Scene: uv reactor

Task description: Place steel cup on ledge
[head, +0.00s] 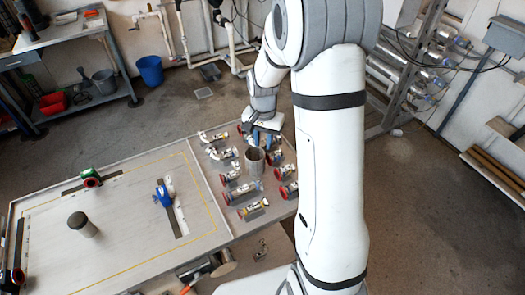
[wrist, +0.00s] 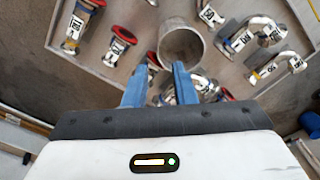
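The steel cup (head: 255,161) is a grey, open-topped cylinder. It stands upright on the right-hand section of the table among pipe fittings. In the wrist view I look into its round mouth (wrist: 181,44), just beyond my fingertips. My gripper (wrist: 160,69) has two blue fingers spread apart with nothing held between them. The right fingertip appears close to the cup's near rim; whether it touches I cannot tell. In the head view my gripper (head: 262,138) is behind the cup. I cannot tell which surface is the ledge.
Several red-ended pipe fittings (head: 241,192) surround the cup closely. A dark-topped cylinder (head: 82,225), a blue valve (head: 163,193) and a green valve (head: 91,177) are on the left table section, which has free room. A pipe rack (head: 415,60) stands at the right.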

